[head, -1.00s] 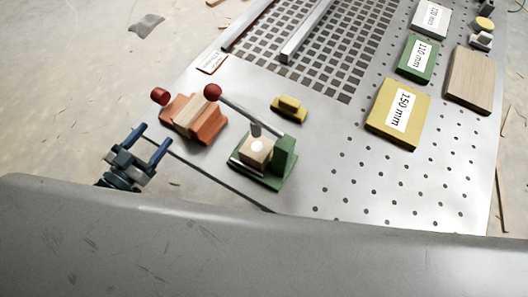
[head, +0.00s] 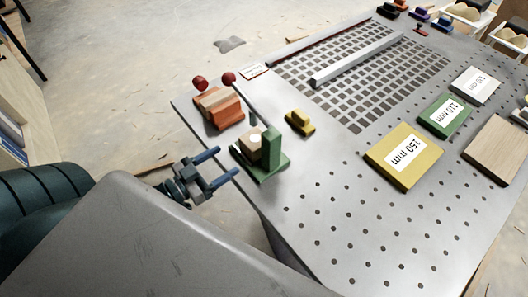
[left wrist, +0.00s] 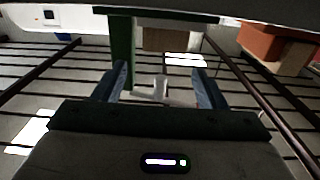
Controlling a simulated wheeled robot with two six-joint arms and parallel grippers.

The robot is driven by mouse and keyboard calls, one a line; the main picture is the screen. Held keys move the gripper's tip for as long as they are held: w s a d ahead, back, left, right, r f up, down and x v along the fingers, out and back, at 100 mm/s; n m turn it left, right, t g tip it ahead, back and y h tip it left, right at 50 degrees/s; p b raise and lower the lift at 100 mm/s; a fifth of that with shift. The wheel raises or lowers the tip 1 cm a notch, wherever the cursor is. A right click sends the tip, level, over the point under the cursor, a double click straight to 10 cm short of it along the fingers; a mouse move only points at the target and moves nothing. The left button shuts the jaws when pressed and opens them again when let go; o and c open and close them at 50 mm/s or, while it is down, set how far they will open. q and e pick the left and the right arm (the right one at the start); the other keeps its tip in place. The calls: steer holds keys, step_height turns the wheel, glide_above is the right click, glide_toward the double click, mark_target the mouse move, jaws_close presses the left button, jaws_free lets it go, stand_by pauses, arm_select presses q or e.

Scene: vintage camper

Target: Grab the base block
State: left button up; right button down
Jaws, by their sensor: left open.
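A small pale wooden block (head: 248,146) with a white round spot sits in a green fixture (head: 271,164) near the table's front left edge. A lever with a red knob (head: 229,77) reaches over that fixture. I cannot tell whether this is the base block. My left gripper (head: 223,164) is open and empty, just off the table edge, its fingers pointing towards the green fixture and apart from it. In the left wrist view, a wooden block (left wrist: 170,39) and a green part (left wrist: 121,42) show beyond the open fingers (left wrist: 160,86). My right gripper is out of view.
An orange fixture (head: 227,117) with a wooden piece stands behind the green one. A small yellow piece (head: 300,122) lies to the right. Yellow (head: 403,157) and green (head: 444,116) labelled blocks lie farther right. The perforated tabletop (head: 345,215) in front is clear.

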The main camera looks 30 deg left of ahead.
mark_target(245, 145)
arm_select(q)
steer(key=w, duration=0.1)
steer(key=w+b, duration=0.2)
steer(key=shift+w+d+f, duration=0.25)
steer(key=shift+w+f, duration=0.1)
steer(key=shift+w, duration=0.05)
steer(key=shift+w+d+r+b, duration=0.25)
steer(key=shift+d+b, duration=0.1)
steer(key=shift+d, duration=0.1)
steer(key=shift+w+d+b, duration=0.1)
steer(key=shift+w+b, duration=0.05)
steer(key=shift+b, duration=0.15)
steer(key=b+x, duration=0.3)
steer(key=x, duration=0.1)
steer(key=shift+a+b, duration=0.3)
steer(key=shift+w+d+r, duration=0.15)
steer(key=shift+w+d, duration=0.1)
steer(key=shift+w, duration=0.15)
steer(key=shift+a, duration=0.1)
steer(key=shift+c, duration=0.3)
steer(key=c, duration=0.6)
steer(key=shift+c, duration=0.2)
